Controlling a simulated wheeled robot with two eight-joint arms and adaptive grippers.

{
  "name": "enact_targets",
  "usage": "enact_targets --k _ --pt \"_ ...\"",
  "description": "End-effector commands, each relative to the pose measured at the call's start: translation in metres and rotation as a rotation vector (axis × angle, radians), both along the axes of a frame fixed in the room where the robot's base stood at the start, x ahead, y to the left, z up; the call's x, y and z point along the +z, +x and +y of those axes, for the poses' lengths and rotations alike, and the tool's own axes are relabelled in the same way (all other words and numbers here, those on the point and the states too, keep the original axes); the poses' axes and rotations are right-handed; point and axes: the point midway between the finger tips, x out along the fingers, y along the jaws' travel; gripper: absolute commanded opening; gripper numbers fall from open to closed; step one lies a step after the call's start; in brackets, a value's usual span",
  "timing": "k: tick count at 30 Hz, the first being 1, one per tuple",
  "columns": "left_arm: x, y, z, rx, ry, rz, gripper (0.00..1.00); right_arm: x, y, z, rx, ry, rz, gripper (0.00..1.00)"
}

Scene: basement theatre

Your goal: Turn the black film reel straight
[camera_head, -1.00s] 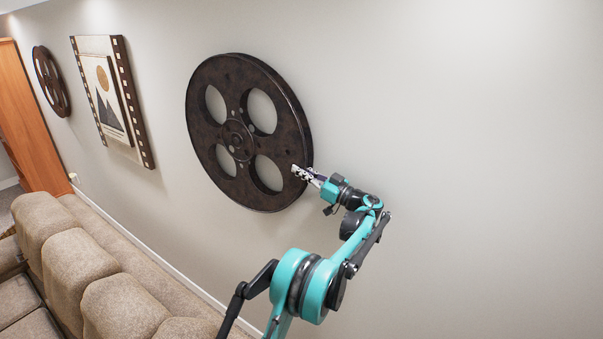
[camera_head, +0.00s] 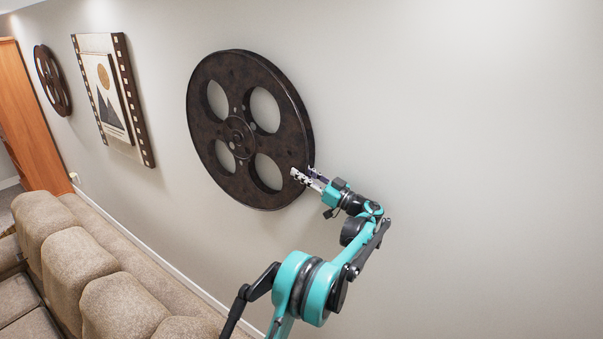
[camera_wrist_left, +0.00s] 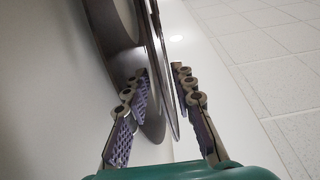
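The black film reel (camera_head: 238,82) hangs on the wall, a dark disc with round holes around a hub; its holes sit turned off upright. My left gripper (camera_head: 307,176) is at the reel's lower right edge, one pale finger in front of its face and the other beside the rim. In the left wrist view, my left gripper (camera_wrist_left: 163,105) is open, its fingers apart with the reel's edge (camera_wrist_left: 157,55) reaching between them. I cannot tell whether either finger touches the reel. My right gripper is not in view.
A framed mountain picture (camera_head: 106,95) with film-strip borders and a smaller reel (camera_head: 48,80) hang further left. Beige sofa seats (camera_head: 78,270) stand along the wall at lower left. The wall (camera_head: 470,120) to the right is bare.

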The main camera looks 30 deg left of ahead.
Motion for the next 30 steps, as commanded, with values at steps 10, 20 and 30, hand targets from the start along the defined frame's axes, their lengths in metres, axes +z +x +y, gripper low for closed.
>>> enact_targets --k 10,20,30 --pt "-0.019 -0.004 -0.067 -0.004 0.000 -0.001 0.25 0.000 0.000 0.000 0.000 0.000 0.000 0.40" --pt "-0.030 -0.008 -0.109 -0.001 -0.001 0.000 0.25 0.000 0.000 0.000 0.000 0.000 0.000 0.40" --pt "-0.031 -0.008 -0.111 -0.001 -0.001 0.000 0.25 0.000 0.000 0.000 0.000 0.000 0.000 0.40"
